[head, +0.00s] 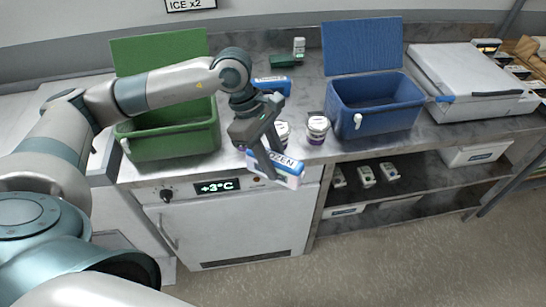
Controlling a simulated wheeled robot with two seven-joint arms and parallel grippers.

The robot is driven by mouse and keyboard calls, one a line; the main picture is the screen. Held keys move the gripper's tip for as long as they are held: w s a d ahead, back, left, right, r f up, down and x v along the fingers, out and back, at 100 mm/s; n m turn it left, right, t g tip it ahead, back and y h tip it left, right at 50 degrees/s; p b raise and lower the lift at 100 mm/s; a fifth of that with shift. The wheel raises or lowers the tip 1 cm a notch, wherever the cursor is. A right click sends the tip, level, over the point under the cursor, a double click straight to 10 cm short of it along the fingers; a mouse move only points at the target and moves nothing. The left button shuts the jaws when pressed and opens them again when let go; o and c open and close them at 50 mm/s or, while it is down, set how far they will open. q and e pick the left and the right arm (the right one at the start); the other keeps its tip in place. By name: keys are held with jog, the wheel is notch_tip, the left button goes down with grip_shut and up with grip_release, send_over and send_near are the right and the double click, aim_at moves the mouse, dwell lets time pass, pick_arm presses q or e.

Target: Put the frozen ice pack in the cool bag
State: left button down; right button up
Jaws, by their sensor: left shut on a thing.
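My left gripper (267,164) is shut on a white and blue ice pack (287,172) with lettering that reads in part "OZEN". It holds the pack tilted in the air in front of the counter's front edge. Two open bags or boxes stand on the counter: a green one (174,144) at the left and a blue one (385,122) at the right, each with its lid raised. The part of the blue one's inside that shows looks empty. Another blue and white pack (272,84) lies on the counter behind the gripper. My right gripper is not in view.
Two white jars with purple bands, one (317,128) in the clear and one (283,132) partly hidden, stand between the boxes. A small white bottle (299,46) and a dark green item (284,61) are at the back. A grey lidded unit (470,80) is at right; a fridge reads +3°C (217,187).

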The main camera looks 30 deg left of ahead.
aim_at(279, 172)
pick_arm(q)
jog(key=m, duration=0.1)
jog(key=m+g, duration=0.1)
jog(key=d+m, duration=0.1)
jog(key=shift+s+f, duration=0.3)
jog(key=shift+f, duration=0.1)
jog(key=m, duration=0.2)
jog(key=m+g+y+b, duration=0.1)
jog(key=m, duration=0.1)
jog(key=s+d+m+g, duration=0.1)
jog(key=m, duration=0.1)
jog(key=shift+f+y, duration=0.3)
jog(key=m, duration=0.2)
jog(key=m+y+b, duration=0.1)
jog(key=m, duration=0.1)
jog(key=m+g+y, duration=0.1)
jog(key=m, duration=0.1)
jog(key=shift+s+d+r, duration=0.1)
jog(key=shift+s+d, duration=0.05)
jog(key=shift+s, duration=0.2)
jog(key=m, duration=0.1)
jog(key=m+y, duration=0.1)
jog(key=shift+s+r+m+g+b, duration=0.2)
jog(key=shift+m+g+b, duration=0.1)
jog(key=shift+m, duration=0.1)
jog(key=shift+a, duration=0.2)
